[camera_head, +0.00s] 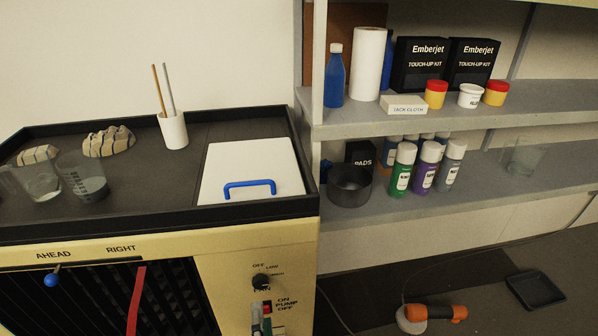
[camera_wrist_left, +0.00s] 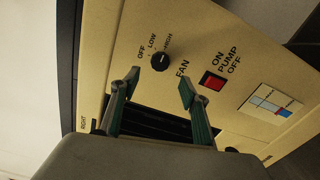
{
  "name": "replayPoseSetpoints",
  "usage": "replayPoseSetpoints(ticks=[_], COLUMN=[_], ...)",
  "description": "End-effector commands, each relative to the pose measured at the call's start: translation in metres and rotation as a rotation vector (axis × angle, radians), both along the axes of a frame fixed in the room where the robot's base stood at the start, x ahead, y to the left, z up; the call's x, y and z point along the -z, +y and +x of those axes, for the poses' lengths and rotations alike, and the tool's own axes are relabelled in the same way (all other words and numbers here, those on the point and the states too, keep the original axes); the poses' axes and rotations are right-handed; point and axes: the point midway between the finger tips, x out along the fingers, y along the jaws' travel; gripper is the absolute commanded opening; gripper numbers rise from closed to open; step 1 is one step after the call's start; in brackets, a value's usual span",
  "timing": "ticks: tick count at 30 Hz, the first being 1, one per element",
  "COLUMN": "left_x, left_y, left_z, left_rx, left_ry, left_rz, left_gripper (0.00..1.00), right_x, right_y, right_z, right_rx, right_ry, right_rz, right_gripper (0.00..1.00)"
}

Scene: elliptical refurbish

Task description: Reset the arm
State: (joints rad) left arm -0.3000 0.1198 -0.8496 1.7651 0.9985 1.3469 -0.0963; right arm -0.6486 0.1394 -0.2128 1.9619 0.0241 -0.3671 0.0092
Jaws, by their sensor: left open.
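My left gripper (camera_wrist_left: 160,88) is open and empty in the left wrist view, its two green-grey fingers spread in front of the cream panel. The black fan knob (camera_wrist_left: 160,62) shows just beyond and between the fingertips, and the red pump switch (camera_wrist_left: 212,80) is right of the right finger; I see no finger closed on either. In the head view only a small part of the left gripper (camera_head: 262,318) shows at the bottom edge, below the fan knob (camera_head: 261,281) and by the pump switch (camera_head: 267,308). My right gripper is in neither view.
The cream cabinet (camera_head: 230,250) carries a white lid with a blue handle (camera_head: 250,188), a cup with sticks (camera_head: 173,130), rags and clear jugs. Shelves (camera_head: 460,115) at right hold bottles and boxes. An orange tool (camera_head: 440,313) and black tray (camera_head: 535,289) lie low at right.

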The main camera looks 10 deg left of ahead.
Motion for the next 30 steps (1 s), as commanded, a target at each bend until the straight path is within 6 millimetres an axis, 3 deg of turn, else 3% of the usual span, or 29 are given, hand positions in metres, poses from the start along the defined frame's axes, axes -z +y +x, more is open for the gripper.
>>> replayPoseSetpoints(ticks=[5,10,14,17,21,27,30], left_x=[-0.014,-0.041,-0.039,-0.020,0.028,0.106,0.131], left_y=[-0.003,-0.018,-0.034,-0.040,-0.031,0.023,0.053], left_z=[0.005,0.011,0.010,0.006,-0.005,-0.031,-0.042], left_rx=[0.049,0.200,0.337,0.445,0.597,0.793,0.855], left_ry=[-0.040,-0.121,-0.135,-0.105,0.002,0.247,0.356], left_rz=[0.092,0.390,0.684,0.920,1.252,1.662,1.787], left_gripper=[0.45,0.45,0.45,0.45,0.45,0.45,0.45], right_x=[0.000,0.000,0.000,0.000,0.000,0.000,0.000], right_y=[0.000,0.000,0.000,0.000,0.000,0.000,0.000], right_z=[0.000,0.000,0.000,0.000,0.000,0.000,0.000], right_rx=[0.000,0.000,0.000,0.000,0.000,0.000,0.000], right_ry=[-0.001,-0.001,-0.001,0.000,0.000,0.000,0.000], right_rz=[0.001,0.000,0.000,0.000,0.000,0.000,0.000], right_gripper=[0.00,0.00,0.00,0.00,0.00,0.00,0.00])
